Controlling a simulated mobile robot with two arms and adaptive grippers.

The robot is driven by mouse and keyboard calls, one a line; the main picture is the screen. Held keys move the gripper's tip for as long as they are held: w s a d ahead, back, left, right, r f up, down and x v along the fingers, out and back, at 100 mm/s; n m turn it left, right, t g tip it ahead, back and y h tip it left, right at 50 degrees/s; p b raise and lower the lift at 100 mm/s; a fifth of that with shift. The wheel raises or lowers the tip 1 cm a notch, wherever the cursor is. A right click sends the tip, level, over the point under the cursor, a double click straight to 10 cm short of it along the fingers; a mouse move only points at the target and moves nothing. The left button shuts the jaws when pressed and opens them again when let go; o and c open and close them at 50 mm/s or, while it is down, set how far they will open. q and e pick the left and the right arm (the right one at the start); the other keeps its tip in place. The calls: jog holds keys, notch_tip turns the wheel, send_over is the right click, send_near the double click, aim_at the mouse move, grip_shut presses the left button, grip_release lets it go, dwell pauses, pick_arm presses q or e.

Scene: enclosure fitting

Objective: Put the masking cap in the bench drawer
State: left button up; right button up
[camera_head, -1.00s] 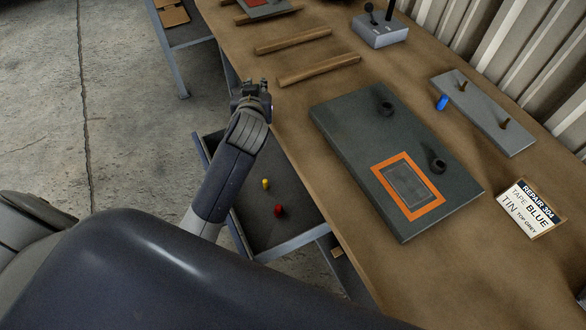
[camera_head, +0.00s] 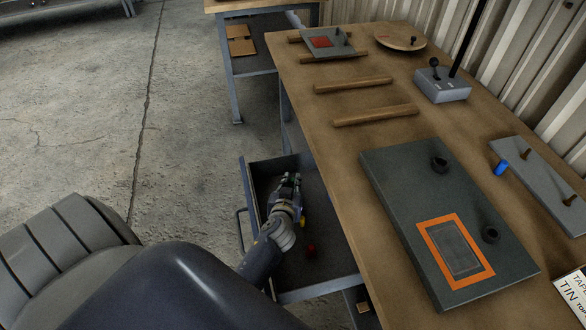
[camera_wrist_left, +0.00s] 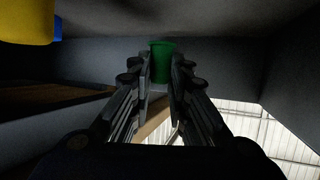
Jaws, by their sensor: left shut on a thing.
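The bench drawer (camera_head: 322,277) is pulled open under the bench's left side. My left gripper (camera_head: 288,182) is at the drawer's opening, above its floor, and shut on a green cap. The green cap (camera_wrist_left: 162,60) shows between the fingertips in the left wrist view; in the head view it is hard to make out. A red piece (camera_head: 311,250) lies on the drawer floor. A yellow piece (camera_head: 302,222) is partly hidden beside my gripper; a yellow thing (camera_wrist_left: 25,20) is close to the camera in the left wrist view. My right gripper is not in view.
The bench (camera_head: 345,175) edge runs along the drawer's right side. On it lie a grey panel (camera_head: 400,185) with an orange frame, wooden strips (camera_head: 375,115), a control box (camera_head: 442,86) and a blue piece (camera_head: 502,168) at a grey plate. Open floor lies left of the drawer.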

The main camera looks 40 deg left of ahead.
pick_arm(q)
notch_tip(320, 180, down, 2)
jog(key=shift+f, duration=0.15)
jog(key=shift+f+b, duration=0.2)
jog(key=shift+b, duration=0.3)
jog(key=o, duration=0.7)
jog(key=shift+c, duration=0.2)
jog(key=shift+r, duration=0.1)
